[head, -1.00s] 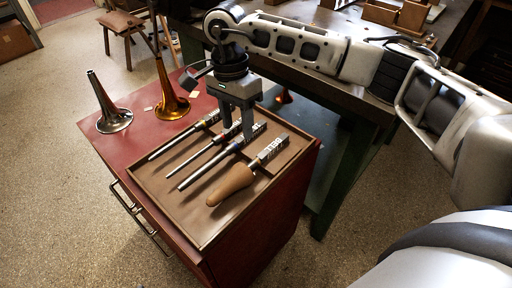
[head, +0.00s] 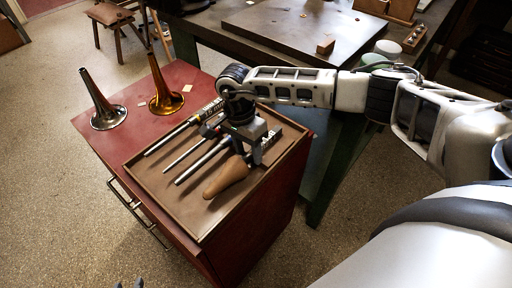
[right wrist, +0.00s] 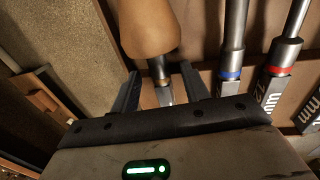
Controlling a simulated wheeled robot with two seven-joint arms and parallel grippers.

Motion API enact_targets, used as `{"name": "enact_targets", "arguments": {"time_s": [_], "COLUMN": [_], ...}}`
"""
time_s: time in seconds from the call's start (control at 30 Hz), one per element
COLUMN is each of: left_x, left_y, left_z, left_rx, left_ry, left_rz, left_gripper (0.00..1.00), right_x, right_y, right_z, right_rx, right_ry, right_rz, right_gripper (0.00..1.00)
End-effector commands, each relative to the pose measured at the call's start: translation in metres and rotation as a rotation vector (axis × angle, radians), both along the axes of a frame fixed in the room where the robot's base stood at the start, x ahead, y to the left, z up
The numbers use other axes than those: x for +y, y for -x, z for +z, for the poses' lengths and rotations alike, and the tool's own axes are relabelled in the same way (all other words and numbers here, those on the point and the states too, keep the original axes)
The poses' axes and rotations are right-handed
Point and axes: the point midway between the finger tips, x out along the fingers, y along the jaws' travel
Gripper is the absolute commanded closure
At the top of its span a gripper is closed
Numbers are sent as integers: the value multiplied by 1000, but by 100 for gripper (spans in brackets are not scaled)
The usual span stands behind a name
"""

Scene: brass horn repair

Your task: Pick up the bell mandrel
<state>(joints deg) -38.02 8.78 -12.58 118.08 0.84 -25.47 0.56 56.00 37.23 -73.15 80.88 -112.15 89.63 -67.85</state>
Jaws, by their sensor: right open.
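The bell mandrel, a tan wooden cone (head: 226,178) on a square steel shank, lies in the tray on the red cabinet, its label end to the upper right. In the right wrist view its cone (right wrist: 149,28) shows at the top. My right gripper (head: 251,156) is over the mandrel, pointing down. Its open fingers (right wrist: 160,80) stand on either side of the narrow steel neck behind the cone; I cannot tell whether they touch it. My left gripper (head: 129,284) shows only as two separate tips at the bottom edge.
Several steel rod mandrels (head: 203,162) lie beside it in the brown tray (head: 209,232), with blue and red rings. A silver bell (head: 107,113) and a brass bell (head: 165,98) stand on the red cabinet top (head: 135,140). A workbench (head: 290,30) stands behind.

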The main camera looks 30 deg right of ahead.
Motion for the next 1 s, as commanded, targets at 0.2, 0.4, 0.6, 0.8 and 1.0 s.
{"name": "enact_targets", "arguments": {"time_s": [0.2, 0.4, 0.6, 0.8, 1.0], "left_x": [1, 1, 1, 0, 0], "left_y": [2, 1, 0, -1, -1], "left_z": [-2, -2, -1, 1, 1], "left_rx": [9, 5, 3, 1, 1], "left_ry": [-4, -5, 0, 4, 3], "left_rz": [1, 2, 5, 9, 9], "left_gripper": [68, 68, 68, 68, 68], "right_x": [-1, -2, -2, -1, -1], "right_y": [4, 3, 3, 2, 2], "right_z": [-23, -24, -24, -22, -19], "right_rx": [1, -1, -1, -3, -5], "right_ry": [-1, -1, -1, -2, -2], "right_rz": [1, 1, 0, 0, 0], "right_gripper": [54, 54, 99, 100, 100]}}
